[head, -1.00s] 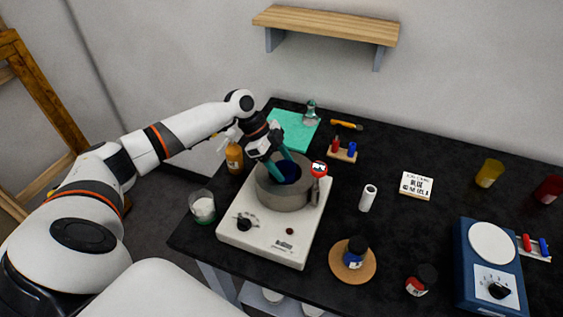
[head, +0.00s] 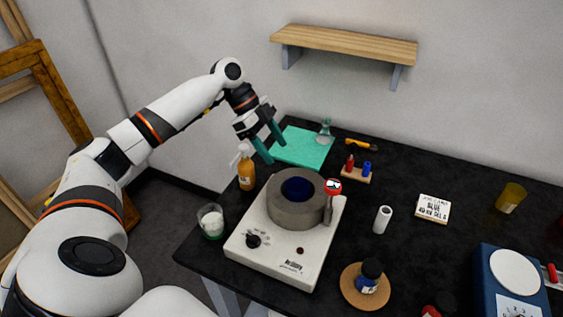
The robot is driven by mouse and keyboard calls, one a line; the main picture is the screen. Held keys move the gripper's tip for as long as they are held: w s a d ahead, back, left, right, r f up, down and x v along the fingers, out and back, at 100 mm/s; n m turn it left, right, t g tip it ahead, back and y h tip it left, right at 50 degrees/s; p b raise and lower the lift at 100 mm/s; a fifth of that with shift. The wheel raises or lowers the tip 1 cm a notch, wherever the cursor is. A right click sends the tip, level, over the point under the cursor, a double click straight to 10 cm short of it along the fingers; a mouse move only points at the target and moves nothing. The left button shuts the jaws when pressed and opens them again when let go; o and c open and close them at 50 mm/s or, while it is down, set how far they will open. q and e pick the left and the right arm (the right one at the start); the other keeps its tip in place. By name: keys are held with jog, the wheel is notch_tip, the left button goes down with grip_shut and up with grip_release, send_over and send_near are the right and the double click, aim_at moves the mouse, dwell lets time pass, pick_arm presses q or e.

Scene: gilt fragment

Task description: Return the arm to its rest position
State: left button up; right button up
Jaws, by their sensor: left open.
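My left arm comes in from the left. Its gripper (head: 275,150) has teal fingers, spread apart with nothing between them. It hangs in the air above and behind the grey round pot (head: 297,212), near the amber pump bottle (head: 246,174) and the teal mat (head: 303,148). The pot has a dark blue inside and sits on a white hot plate (head: 262,258) with a black knob. My right gripper does not show.
A glass beaker with white contents (head: 211,221) stands at the table's left edge. A blue scale (head: 500,275) is at the right. A wooden shelf (head: 345,42) hangs on the wall. Black tabletop is bare around the white cylinder (head: 382,219).

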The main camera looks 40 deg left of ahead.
pick_arm(q)
jog(key=shift+a+r, duration=0.25)
jog(key=shift+r, duration=0.1)
dwell(0.3)
